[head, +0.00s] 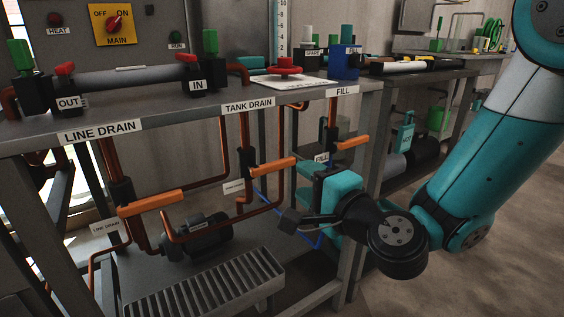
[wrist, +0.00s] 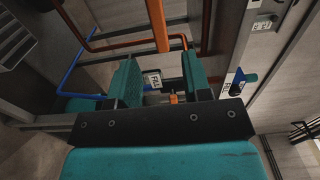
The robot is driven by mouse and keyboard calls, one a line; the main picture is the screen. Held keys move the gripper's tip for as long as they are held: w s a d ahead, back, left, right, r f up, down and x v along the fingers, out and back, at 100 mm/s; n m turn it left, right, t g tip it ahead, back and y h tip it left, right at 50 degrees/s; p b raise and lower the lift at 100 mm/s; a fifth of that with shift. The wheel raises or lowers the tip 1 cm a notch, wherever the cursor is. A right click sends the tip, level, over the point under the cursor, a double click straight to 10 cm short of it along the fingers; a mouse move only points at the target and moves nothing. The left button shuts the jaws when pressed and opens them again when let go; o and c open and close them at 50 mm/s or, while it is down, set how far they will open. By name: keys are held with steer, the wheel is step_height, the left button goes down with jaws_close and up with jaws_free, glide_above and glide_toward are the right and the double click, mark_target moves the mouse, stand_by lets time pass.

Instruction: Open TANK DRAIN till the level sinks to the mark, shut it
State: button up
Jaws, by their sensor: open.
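The TANK DRAIN label (head: 249,105) is on the bench's front edge. Below it, an orange lever (head: 265,167) sticks out sideways from a dark valve on a vertical copper pipe. My gripper (head: 328,205) is low, to the right of and below this lever, open, with no grip on it. In the wrist view its two teal fingers (wrist: 160,78) stand apart. An orange bar (wrist: 157,25) shows beyond them; I cannot tell for sure which lever it is. The level gauge (head: 283,30) is cut off at the top; its level and mark are not clear.
Similar orange levers are the LINE DRAIN lever (head: 150,203) at left and the FILL lever (head: 352,142) at right. A red handwheel (head: 285,66) sits on the bench top. A pump (head: 197,237) and a grating (head: 205,285) are below. Bench legs and pipes crowd the space; floor at right is open.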

mark_target(284, 166)
steer(key=p+x, duration=0.1)
steer(key=p, duration=0.1)
steer(key=p+x, duration=0.4)
steer(key=shift+w+a+r, duration=0.1)
steer(key=shift+w+r, duration=0.05)
steer(key=shift+r, duration=0.2)
steer(key=shift+w+a+f, duration=0.15)
steer(key=shift+w+f, duration=0.05)
steer(key=shift+f, duration=0.1)
steer(key=shift+p+x, duration=0.75)
steer(key=shift+p, duration=0.4)
steer(key=shift+w+a, duration=0.15)
jaws_close()
